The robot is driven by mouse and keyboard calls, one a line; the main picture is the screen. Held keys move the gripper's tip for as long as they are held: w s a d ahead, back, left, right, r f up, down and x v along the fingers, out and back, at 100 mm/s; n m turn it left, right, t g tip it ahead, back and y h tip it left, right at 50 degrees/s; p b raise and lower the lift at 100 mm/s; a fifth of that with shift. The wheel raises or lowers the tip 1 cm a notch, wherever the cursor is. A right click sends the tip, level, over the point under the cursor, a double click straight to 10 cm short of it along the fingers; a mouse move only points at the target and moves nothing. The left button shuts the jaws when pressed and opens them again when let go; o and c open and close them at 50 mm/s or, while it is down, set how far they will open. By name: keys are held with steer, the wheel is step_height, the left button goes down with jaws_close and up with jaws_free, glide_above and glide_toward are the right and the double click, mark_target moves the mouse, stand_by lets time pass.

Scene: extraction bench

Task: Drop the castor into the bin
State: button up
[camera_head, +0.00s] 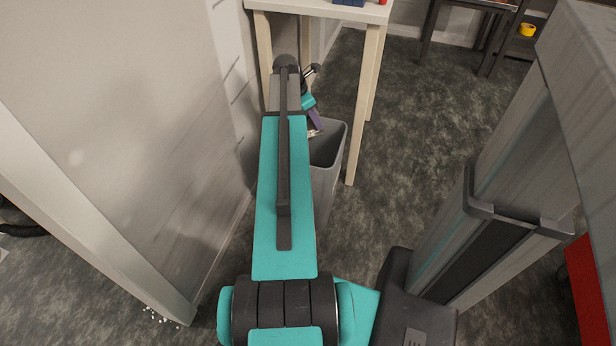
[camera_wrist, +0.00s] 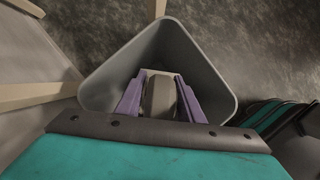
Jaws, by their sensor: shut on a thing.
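The castor (camera_wrist: 160,98), with a dark grey wheel and a paler body, sits between the purple fingers of my gripper (camera_wrist: 159,82) in the wrist view. My gripper is shut on it. The grey bin (camera_wrist: 218,78) opens behind and around the castor in that view, so the castor lines up with the bin's mouth. Its exact height against the rim is hard to tell. In the head view, the bin (camera_head: 326,180) stands on the floor, partly hidden by my arm. My gripper (camera_head: 316,127) shows at the bin's mouth there; the castor is mostly hidden.
A pale-legged table (camera_head: 330,9) stands just behind the bin, with one leg (camera_head: 366,105) close on its right. A grey wall panel (camera_head: 130,110) is close on the left. Open carpet (camera_head: 420,140) lies to the right. A dark rack (camera_head: 480,30) stands farther back.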

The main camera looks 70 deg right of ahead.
steer(key=o, duration=1.4)
steer(key=shift+c, duration=0.2)
steer(key=p+v, duration=0.3)
steer(key=v, duration=1)
steer(key=shift+w+a+r, duration=0.1)
steer(key=shift+w+r, duration=0.05)
steer(key=shift+r, duration=0.2)
